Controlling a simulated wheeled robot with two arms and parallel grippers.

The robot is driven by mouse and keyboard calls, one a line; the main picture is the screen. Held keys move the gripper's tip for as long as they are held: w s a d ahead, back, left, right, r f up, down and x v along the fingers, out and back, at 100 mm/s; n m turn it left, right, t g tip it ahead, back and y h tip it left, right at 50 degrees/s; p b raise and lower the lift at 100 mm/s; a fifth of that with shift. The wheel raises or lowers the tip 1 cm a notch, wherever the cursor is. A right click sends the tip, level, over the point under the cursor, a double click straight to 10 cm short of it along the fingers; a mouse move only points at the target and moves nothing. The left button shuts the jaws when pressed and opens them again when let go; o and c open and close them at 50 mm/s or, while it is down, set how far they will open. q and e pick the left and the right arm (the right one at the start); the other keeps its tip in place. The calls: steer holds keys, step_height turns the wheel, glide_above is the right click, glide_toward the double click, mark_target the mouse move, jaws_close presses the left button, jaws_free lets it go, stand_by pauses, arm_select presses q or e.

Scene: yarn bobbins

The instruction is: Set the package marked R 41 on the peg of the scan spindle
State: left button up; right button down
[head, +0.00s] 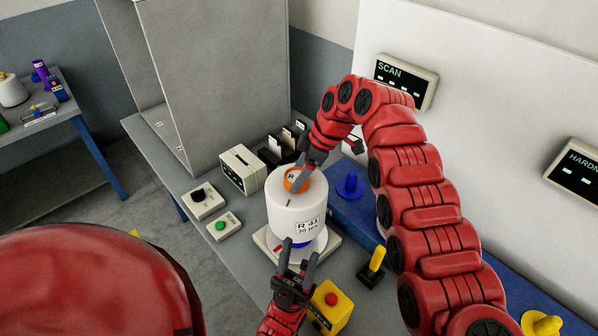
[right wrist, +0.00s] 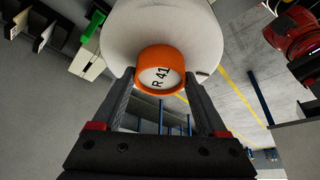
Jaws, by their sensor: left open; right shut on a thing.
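The package marked R 41 (head: 297,208) is a white yarn bobbin with an orange tube top, upright over a pale square plate (head: 329,243). Some blue shows under its lower edge; I cannot tell whether it rests there. My right gripper (head: 299,182) is shut on the orange tube from above. A blue peg (head: 350,184) stands bare on the blue strip below the SCAN display (head: 406,80), right of the package. My left gripper (head: 298,257) is open and empty, just in front of the package.
A yellow box with a red button (head: 331,300) and a yellow-handled lever (head: 375,262) stand near my left gripper. Left are a green-button box (head: 223,226), a knob box (head: 203,199) and a beige device (head: 242,168). A HARDNESS display (head: 578,172) hangs at right.

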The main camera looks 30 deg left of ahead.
steer(key=shift+f+b, duration=1.9)
steer(key=shift+f, duration=1.3)
steer(key=shift+f+b, duration=0.25)
steer(key=shift+b, duration=0.05)
steer(key=shift+c, duration=1)
jaws_free()
steer(key=shift+o, duration=1)
steer(key=shift+s, duration=0.1)
